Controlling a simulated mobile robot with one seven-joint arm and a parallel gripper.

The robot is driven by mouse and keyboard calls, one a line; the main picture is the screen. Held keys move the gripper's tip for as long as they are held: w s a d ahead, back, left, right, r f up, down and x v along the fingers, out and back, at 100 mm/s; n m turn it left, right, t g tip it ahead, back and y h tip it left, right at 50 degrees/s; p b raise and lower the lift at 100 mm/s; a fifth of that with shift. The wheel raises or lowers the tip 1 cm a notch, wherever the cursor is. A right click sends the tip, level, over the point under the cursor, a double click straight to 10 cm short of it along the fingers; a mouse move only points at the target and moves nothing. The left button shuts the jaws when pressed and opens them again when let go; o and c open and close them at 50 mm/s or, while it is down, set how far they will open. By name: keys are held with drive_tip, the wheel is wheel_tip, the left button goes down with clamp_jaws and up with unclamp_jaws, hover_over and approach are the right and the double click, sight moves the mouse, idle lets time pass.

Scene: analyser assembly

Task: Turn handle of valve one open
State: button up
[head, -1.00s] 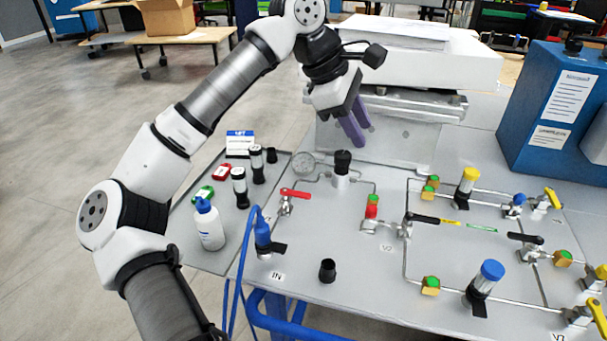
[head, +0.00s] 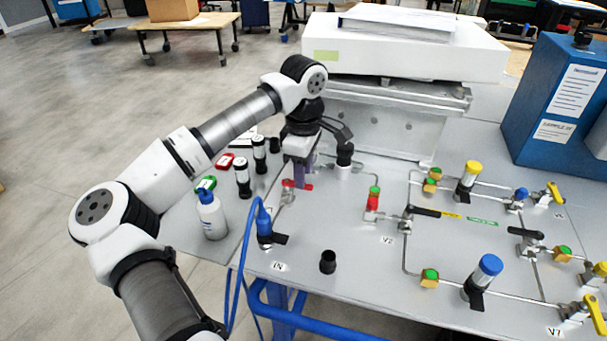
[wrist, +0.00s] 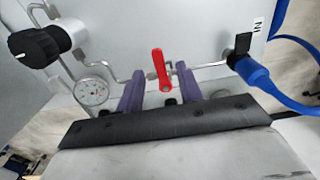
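The red valve handle (head: 298,185) sits on a small metal valve (head: 287,197) at the left of the panel, on the pipe near the IN label. In the wrist view the red handle (wrist: 161,69) stands between the two purple fingers of my gripper (wrist: 160,82). The fingers are spread, with a gap to the handle on both sides. In the head view my gripper (head: 303,182) points down at the handle and partly hides it and the valve.
A blue hose connector (head: 264,225) stands in front of the valve. A black knob (head: 344,154) and a gauge (wrist: 91,92) are close by. A white bottle (head: 211,214) and black cylinders stand to the left. A black-handled valve (head: 408,214) is to the right.

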drive_tip(key=shift+f, duration=1.05)
clamp_jaws()
